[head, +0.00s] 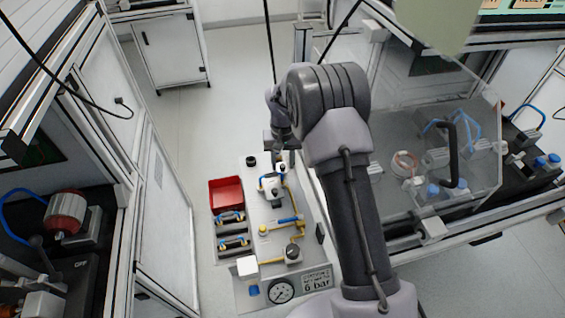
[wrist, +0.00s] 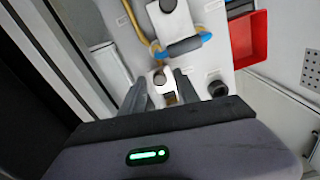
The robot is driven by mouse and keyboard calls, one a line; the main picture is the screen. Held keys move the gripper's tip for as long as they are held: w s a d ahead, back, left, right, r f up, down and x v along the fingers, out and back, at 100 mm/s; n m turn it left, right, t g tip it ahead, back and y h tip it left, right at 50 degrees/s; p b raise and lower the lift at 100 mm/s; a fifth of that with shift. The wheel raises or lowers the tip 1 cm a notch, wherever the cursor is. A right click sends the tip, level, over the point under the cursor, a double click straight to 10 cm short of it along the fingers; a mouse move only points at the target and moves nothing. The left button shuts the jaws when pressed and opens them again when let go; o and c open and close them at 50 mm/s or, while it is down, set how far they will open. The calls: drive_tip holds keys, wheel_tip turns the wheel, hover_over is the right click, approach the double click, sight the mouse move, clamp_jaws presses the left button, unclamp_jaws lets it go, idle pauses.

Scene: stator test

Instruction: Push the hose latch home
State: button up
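The work plate (head: 262,215) bears a white fitting (head: 268,183) with a blue-collared grey piece beside it, and a yellow hose (head: 292,195). In the wrist view that grey piece with blue ends (wrist: 183,46) lies across the plate, below a white part with a dark round hole (wrist: 170,15). Which part is the hose latch I cannot tell for sure. My gripper (wrist: 162,90) points down at the plate with its fingers apart. A small white block with a dark hole (wrist: 160,76) shows between the fingertips; contact cannot be told. In the head view the fingertips are mostly hidden.
A red bin (head: 226,193) stands at the plate's left edge, above two slots with blue-ended pieces (head: 232,217). A black knob (wrist: 217,89) is right of my fingers. A gauge (head: 281,291) sits at the near end. A clear cover (head: 440,150) stands right of my arm.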

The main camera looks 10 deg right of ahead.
clamp_jaws()
idle(1.2)
